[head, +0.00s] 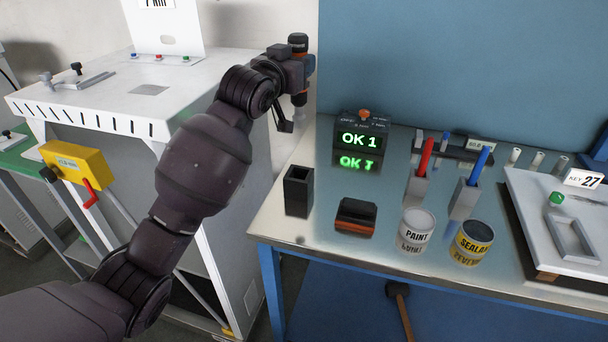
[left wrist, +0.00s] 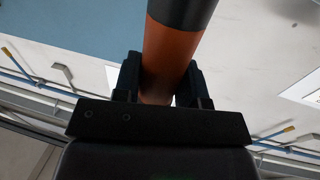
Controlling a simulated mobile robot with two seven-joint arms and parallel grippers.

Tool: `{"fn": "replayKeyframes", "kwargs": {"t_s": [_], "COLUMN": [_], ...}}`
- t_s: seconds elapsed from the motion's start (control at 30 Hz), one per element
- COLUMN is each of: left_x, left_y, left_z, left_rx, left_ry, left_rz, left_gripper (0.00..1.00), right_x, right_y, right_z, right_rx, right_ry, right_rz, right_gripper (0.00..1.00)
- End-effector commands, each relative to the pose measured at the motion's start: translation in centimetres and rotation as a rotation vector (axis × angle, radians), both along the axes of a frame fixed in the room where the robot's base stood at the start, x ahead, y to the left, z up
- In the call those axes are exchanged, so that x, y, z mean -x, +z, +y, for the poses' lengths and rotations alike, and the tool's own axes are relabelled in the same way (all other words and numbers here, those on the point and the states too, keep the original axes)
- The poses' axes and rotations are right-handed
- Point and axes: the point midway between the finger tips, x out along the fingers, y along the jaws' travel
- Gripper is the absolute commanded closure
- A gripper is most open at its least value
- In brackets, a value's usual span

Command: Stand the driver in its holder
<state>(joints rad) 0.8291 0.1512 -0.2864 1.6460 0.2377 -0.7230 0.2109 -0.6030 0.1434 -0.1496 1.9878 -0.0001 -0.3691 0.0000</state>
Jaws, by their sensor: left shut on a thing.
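The driver, orange with a black end, is held in my left gripper (head: 298,75). In the head view its black end (head: 298,42) points up above the gripper, beside the edge of the blue wall panel. In the left wrist view the orange body (left wrist: 170,55) sits between the two black fingers (left wrist: 158,85), which are shut on it. A dark, square, open-topped holder (head: 298,192) stands at the left of the metal bench. It looks empty, and the driver is above and behind it, apart from it. My right gripper is not in view.
On the bench (head: 330,258) are a lit "OK 1" box (head: 361,135), a black-and-orange block (head: 355,216), red (head: 426,157) and blue (head: 479,165) markers in grey stands, and paint (head: 417,228) and sealant (head: 474,243) cans. A white cabinet (head: 130,90) stands left.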

Motion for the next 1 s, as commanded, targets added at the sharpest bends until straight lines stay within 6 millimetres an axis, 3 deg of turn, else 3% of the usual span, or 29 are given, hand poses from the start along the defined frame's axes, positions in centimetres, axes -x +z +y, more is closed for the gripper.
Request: {"fn": "replayKeyframes", "kwargs": {"t_s": [0.6, 1.0], "left_x": [0.0, 0.0], "left_y": [-12.1, -15.8], "left_z": [0.0, 0.0], "left_rx": [0.000, 0.000], "left_ry": [0.001, 0.000], "left_rz": [0.002, 0.004], "left_gripper": [0.90, 0.90], "right_x": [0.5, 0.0], "right_y": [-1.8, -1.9], "right_z": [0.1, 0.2], "right_rx": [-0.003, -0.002], "right_ry": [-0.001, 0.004], "right_rz": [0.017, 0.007], "right_gripper": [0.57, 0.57]}}
